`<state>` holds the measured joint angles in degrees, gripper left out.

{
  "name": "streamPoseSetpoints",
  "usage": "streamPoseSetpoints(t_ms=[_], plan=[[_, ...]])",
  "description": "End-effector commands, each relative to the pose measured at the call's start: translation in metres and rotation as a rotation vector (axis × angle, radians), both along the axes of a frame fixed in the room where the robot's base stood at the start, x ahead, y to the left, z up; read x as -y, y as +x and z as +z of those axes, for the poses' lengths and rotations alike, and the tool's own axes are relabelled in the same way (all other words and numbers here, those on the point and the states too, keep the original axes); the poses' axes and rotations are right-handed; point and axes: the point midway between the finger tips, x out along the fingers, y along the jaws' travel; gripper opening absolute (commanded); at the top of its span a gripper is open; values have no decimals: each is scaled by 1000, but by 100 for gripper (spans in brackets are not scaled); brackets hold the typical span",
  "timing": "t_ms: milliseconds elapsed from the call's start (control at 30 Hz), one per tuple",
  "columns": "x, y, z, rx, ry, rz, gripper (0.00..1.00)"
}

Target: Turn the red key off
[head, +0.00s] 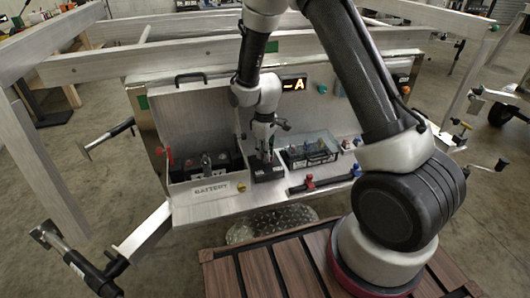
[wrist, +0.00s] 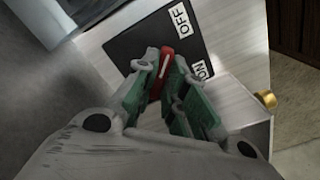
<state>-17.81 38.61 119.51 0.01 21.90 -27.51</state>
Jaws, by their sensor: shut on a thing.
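The red key (wrist: 162,68) shows in the wrist view between the green-padded fingers of my gripper (wrist: 160,78). The fingers are shut on it, one on each side. Its visible upper end points roughly toward the OFF label (wrist: 166,25). The ON label (wrist: 202,71) lies to its right. Both labels are on a black switch plate (wrist: 128,48) on a pale metal surface. In the head view my gripper (head: 264,140) points down at the black switch box (head: 267,174); the key cannot be made out there. The fingers hide the key's lower part and base.
An open battery box (head: 207,188) stands left of the switch. A clear-lidded box (head: 307,152) with coloured parts sits close on the right. A brass knob (wrist: 266,99) is at the right in the wrist view.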

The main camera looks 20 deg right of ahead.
Motion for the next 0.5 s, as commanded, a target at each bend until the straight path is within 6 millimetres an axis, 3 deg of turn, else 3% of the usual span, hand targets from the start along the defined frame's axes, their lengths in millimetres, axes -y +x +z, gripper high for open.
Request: streamPoseSetpoints(t_ms=[433, 467, 500], plan=[[0, 1, 1, 4, 1, 12, 0], [0, 1, 1, 4, 1, 12, 14], [0, 1, 1, 4, 1, 12, 22]])
